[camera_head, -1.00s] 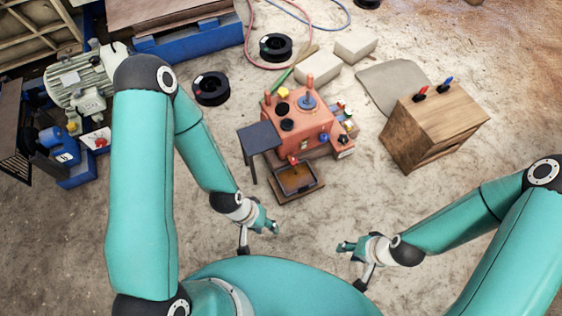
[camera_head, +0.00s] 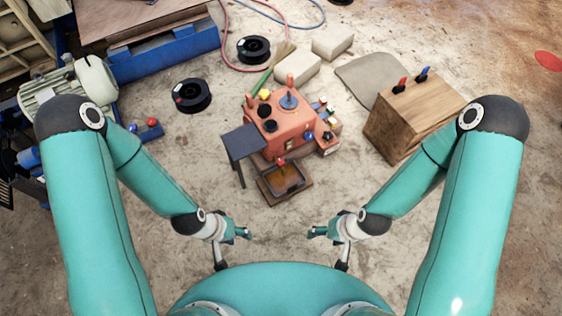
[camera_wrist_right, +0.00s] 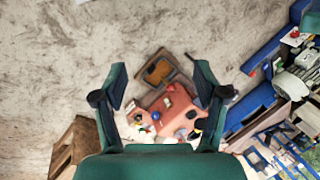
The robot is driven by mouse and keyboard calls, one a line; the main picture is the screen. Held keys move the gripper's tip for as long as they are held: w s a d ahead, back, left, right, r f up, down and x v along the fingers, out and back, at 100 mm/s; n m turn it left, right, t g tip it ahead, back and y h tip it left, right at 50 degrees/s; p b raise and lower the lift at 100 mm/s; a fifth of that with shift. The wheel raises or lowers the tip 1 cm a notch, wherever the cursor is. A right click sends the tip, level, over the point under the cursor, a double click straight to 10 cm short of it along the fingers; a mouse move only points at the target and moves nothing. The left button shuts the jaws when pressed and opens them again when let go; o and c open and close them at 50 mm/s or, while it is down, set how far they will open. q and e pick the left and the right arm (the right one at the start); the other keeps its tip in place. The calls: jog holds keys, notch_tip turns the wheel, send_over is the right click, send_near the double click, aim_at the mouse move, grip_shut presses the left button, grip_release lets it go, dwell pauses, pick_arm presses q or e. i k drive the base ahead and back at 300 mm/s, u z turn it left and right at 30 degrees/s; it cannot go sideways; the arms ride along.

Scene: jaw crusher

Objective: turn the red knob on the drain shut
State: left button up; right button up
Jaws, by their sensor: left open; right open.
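The red drain knob (camera_head: 281,161) is small and sits low on the front of the orange-red crusher (camera_head: 290,130), just above a dark tray (camera_head: 302,188) holding brown liquid or residue. My left gripper (camera_head: 246,234) is open and empty, below and left of the tray. My right gripper (camera_head: 318,231) is open and empty, below and right of it. Both are clear of the crusher.
A dark side table (camera_head: 248,141) stands at the crusher's left. A wooden box (camera_head: 415,118) with red and blue handles stands to the right. Pale blocks (camera_head: 298,70) and black spools (camera_head: 191,95) lie behind. The floor in front of the tray is clear.

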aim_at(280, 163)
jog(key=u, duration=0.95)
jog(key=i, duration=0.15)
jog(key=z, duration=2.5)
jog(key=k, duration=0.45)
jog(key=u, duration=0.85)
jog(key=k, duration=0.85)
jog(key=u, duration=1.05)
jog(key=i, duration=1.55)
jog(key=z, duration=0.1)
